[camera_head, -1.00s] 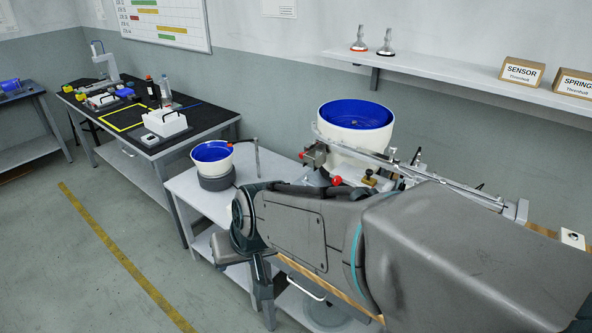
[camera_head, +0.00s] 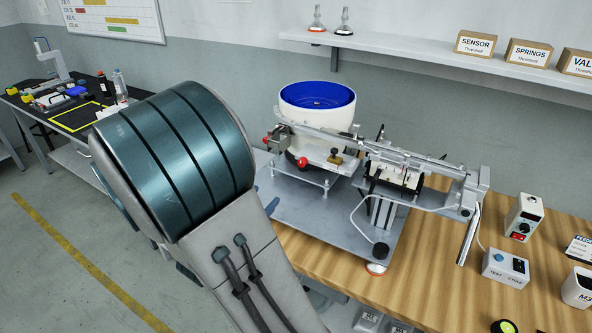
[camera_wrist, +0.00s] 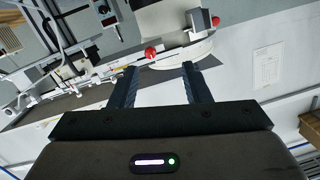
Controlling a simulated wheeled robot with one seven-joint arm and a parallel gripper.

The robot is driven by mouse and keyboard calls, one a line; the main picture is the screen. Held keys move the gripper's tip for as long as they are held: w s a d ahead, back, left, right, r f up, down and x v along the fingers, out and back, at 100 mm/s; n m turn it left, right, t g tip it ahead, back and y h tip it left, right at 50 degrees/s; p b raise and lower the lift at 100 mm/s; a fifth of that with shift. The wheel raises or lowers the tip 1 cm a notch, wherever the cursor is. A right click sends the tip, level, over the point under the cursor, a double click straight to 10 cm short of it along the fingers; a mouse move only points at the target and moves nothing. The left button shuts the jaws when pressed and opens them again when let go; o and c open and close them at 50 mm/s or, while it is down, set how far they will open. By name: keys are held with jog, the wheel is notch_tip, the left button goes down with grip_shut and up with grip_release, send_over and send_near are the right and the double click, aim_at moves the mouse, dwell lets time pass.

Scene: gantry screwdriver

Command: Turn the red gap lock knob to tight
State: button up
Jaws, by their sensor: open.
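A round red knob (camera_head: 302,162) sits on the front of the feeder, below the white bowl. A second, smaller red knob (camera_head: 266,139) is at the left end of the rail, by a grey block. I cannot tell for certain which is the gap lock knob, nor read its setting. The wrist view also shows the round red knob (camera_wrist: 150,52) just beyond my fingertips, and the other red knob (camera_wrist: 215,20) farther up right. My gripper (camera_wrist: 160,69) is open, its two dark fingers apart with nothing held. In the head view my gripper is hidden.
The blue-lined bowl (camera_head: 318,96) rises behind the knobs. A metal rail assembly (camera_head: 400,160) extends right over the wooden bench (camera_head: 420,275). Control boxes (camera_head: 522,218) stand at right. A brass knob (camera_head: 336,158) is close to the red one.

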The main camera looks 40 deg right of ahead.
jog(key=s+h, duration=0.1)
send_near(301, 164)
jog(key=shift+m+g, duration=0.3)
jog(key=shift+g, duration=0.1)
jog(key=x, duration=0.8)
jog(key=shift+w+a, duration=0.1)
jog(key=shift+w, duration=0.2)
grip_shut()
